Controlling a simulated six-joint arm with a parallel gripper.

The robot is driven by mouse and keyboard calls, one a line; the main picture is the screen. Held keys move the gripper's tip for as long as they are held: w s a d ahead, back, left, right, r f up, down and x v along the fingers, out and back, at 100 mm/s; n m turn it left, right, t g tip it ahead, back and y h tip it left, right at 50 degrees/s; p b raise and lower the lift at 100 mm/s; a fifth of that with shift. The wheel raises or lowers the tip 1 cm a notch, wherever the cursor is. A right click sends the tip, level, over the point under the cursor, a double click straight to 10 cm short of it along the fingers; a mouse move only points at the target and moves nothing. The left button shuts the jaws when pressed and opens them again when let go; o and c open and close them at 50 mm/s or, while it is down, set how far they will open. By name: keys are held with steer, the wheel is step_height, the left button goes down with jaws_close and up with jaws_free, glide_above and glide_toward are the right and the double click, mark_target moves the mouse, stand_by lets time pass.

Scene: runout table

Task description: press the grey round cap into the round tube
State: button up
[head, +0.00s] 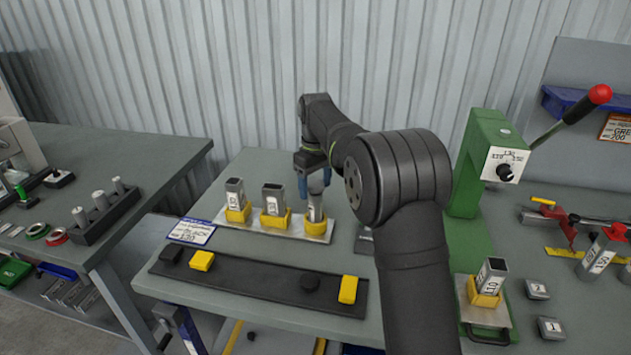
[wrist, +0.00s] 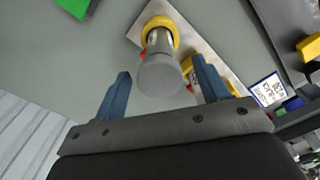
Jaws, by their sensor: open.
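The round tube (head: 316,208) stands upright in a yellow holder on a light plate, the rightmost of three tubes in a row. It also shows in the wrist view (wrist: 160,42), in its round yellow collar (wrist: 178,27). A grey round cap (wrist: 160,76) sits at the tube's top end and looks wider than the tube; how deep it sits I cannot tell. My gripper (wrist: 162,67) is open, its blue fingers on either side of the cap with gaps visible. In the head view my gripper (head: 314,190) is at the tube's top, partly hidden by my arm.
Two square tubes (head: 235,192) (head: 272,198) stand left of the round one. A black strip (head: 240,279) in front holds yellow caps (head: 201,260) and a black round cap (head: 311,283). A green press (head: 470,190) with a red-knobbed lever (head: 600,94) stands at the right.

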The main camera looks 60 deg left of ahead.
mark_target(315, 183)
step_height(315, 183, up, 17)
steer(key=shift+r, duration=0.2)
stand_by(0.3)
steer(key=c, duration=0.6)
steer(key=shift+f+m, duration=0.6)
steer(key=shift+m, duration=0.1)
steer(key=c, duration=0.7)
steer(key=f+m, duration=0.2)
steer(key=d+f+m+t+y, duration=0.1)
steer(key=f+m, duration=0.1)
steer(key=s+f+m+y, duration=0.1)
steer(key=f+m, duration=0.1)
steer(key=m, duration=0.1)
steer(key=shift+s+d+t, duration=0.1)
steer(key=shift+d+t, duration=0.2)
steer(key=shift+t, duration=0.1)
jaws_close()
steer(key=shift+m+y, duration=0.4)
steer(key=shift+m, duration=0.2)
steer(key=shift+s+d+x, duration=0.1)
steer(key=shift+d+x, duration=0.1)
steer(key=shift+x, duration=1.6)
steer(key=shift+s+d+x, duration=0.1)
steer(key=shift+d+x, duration=0.1)
steer(key=shift+x, duration=1.55)
